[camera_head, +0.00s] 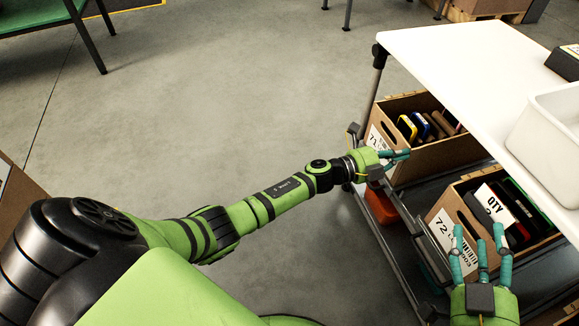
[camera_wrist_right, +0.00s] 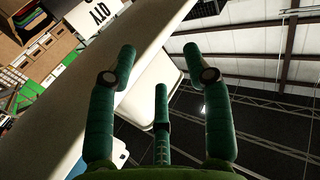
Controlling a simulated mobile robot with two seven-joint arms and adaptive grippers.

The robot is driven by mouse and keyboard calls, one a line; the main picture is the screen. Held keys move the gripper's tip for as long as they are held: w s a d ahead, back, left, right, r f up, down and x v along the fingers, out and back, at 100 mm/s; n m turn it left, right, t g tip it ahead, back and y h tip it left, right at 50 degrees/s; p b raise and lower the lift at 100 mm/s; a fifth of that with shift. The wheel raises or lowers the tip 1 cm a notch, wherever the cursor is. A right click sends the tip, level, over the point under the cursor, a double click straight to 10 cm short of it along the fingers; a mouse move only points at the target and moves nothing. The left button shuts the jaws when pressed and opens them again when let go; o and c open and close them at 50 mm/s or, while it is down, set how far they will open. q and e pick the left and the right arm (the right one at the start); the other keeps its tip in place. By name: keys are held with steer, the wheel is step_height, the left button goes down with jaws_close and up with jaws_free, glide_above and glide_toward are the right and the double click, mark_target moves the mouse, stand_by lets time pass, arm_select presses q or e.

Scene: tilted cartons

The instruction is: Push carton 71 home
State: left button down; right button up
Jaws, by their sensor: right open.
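Carton 71 (camera_head: 445,156) is a brown open cardboard box on the tilted rack under the white worktop. Its "71" label (camera_head: 376,143) faces left, partly hidden by my left gripper. Several yellow, blue and brown items stand in it. My left gripper (camera_head: 409,153) is at the carton's label end, its teal fingers pointing right and close together in the picture; I cannot tell whether they touch the carton. My right gripper (camera_head: 480,232) is open and empty in front of carton 72 (camera_head: 447,212); its spread fingers also fill the right wrist view (camera_wrist_right: 163,80).
Carton 72 holds several items and a QTY card (camera_head: 493,204). The white worktop (camera_head: 450,50) overhangs the cartons and carries a white tub (camera_head: 545,135). A dark rail runs along the rack's left edge. An orange bin (camera_head: 380,207) is below.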

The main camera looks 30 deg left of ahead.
steer(key=shift+s+a+r+n+t+y, duration=0.15)
steer(key=shift+r+t+y, duration=0.4)
steer(key=shift+r, duration=0.7)
steer(key=shift+s+a+r+n+t+y, duration=0.15)
steer(key=shift+a+r+t+y, duration=0.15)
steer(key=shift+r+t, duration=0.65)
steer(key=shift+r+g, duration=0.25)
steer(key=shift+g, duration=0.05)
